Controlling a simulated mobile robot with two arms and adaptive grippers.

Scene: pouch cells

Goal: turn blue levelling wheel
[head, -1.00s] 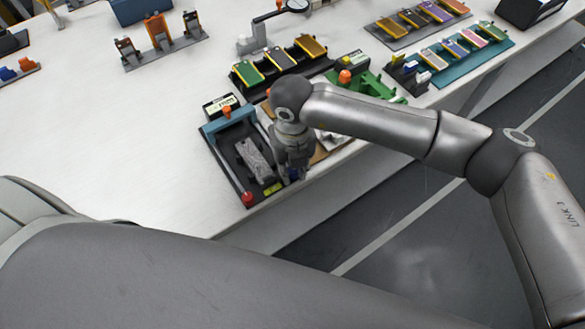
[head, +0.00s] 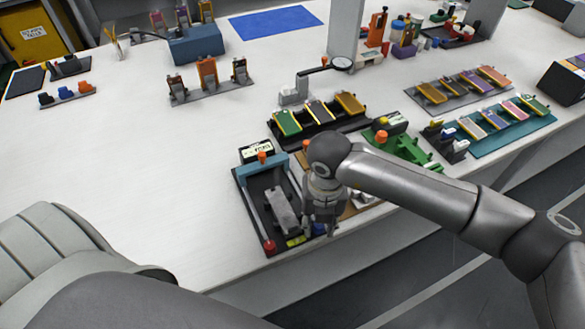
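The fixture (head: 245,199) is a dark plate with a blue crossbar at the front right of the white table. A grey block (head: 284,210) lies on it and a red knob (head: 269,246) sits at its near left corner. A small patch of the blue levelling wheel (head: 319,229) shows at the near right corner, mostly hidden by my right gripper. My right gripper (head: 320,230) points down over the wheel, with its fingertips around or just beside it. I cannot tell whether the fingers touch it. My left gripper is out of view.
A small display (head: 256,152) stands behind the fixture. A magnifier (head: 341,64) stands farther back.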

